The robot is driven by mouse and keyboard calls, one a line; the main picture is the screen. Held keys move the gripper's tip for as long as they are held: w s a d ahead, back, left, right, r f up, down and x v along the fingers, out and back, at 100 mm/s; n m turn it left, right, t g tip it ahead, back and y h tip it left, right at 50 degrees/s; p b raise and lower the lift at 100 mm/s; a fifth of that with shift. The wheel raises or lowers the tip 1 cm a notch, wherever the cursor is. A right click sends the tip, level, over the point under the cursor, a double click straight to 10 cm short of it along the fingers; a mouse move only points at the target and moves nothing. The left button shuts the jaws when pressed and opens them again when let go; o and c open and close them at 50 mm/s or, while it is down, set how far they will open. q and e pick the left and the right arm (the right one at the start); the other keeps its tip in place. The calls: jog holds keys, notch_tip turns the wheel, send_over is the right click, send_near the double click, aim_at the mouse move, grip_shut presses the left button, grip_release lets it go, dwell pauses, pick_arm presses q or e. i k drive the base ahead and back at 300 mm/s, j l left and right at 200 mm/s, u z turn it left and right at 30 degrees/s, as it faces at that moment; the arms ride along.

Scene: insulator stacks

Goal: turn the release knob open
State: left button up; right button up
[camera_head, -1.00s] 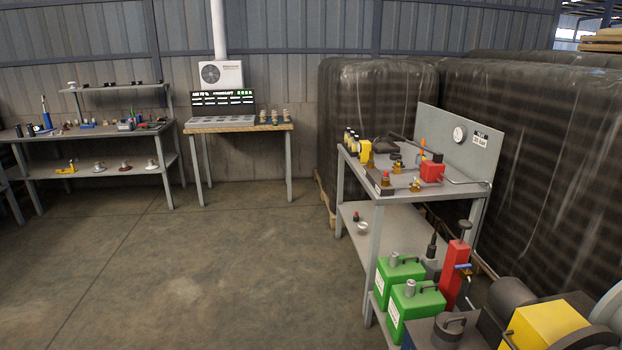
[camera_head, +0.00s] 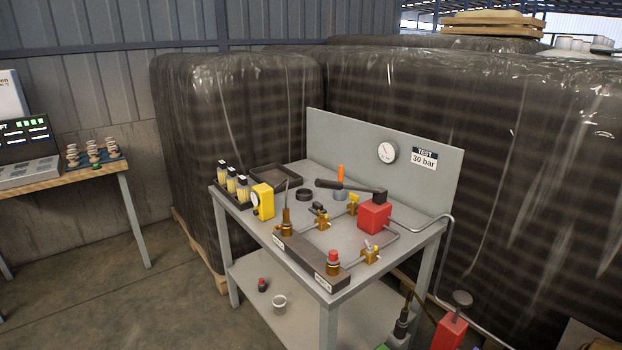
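A grey test bench (camera_head: 263,221) stands in the middle of the head view. On it is a red pump block (camera_head: 374,217) with a long black lever lying to its left. Small brass valves sit in the pipework near it: one with a dark handle (camera_head: 322,219), one with a yellow top (camera_head: 352,205) and one at the front (camera_head: 371,254). A dark manifold bar (camera_head: 308,263) carries a red-capped fitting (camera_head: 333,261). I cannot tell which part is the release knob or whether it is open. Neither of my grippers is in view.
The bench's back panel holds a round gauge (camera_head: 387,152) and a "TEST 30 bar" sign (camera_head: 424,158). A yellow meter (camera_head: 262,201) and a black tray (camera_head: 276,178) are at its left. Dark wrapped pallets (camera_head: 235,120) stand behind. The floor at lower left is clear.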

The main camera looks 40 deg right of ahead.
aim_at(355, 198)
jog(key=i+z, duration=0.15)
jog(key=i, duration=0.45)
jog(key=i+j+z, duration=0.2)
jog(key=i, duration=0.4)
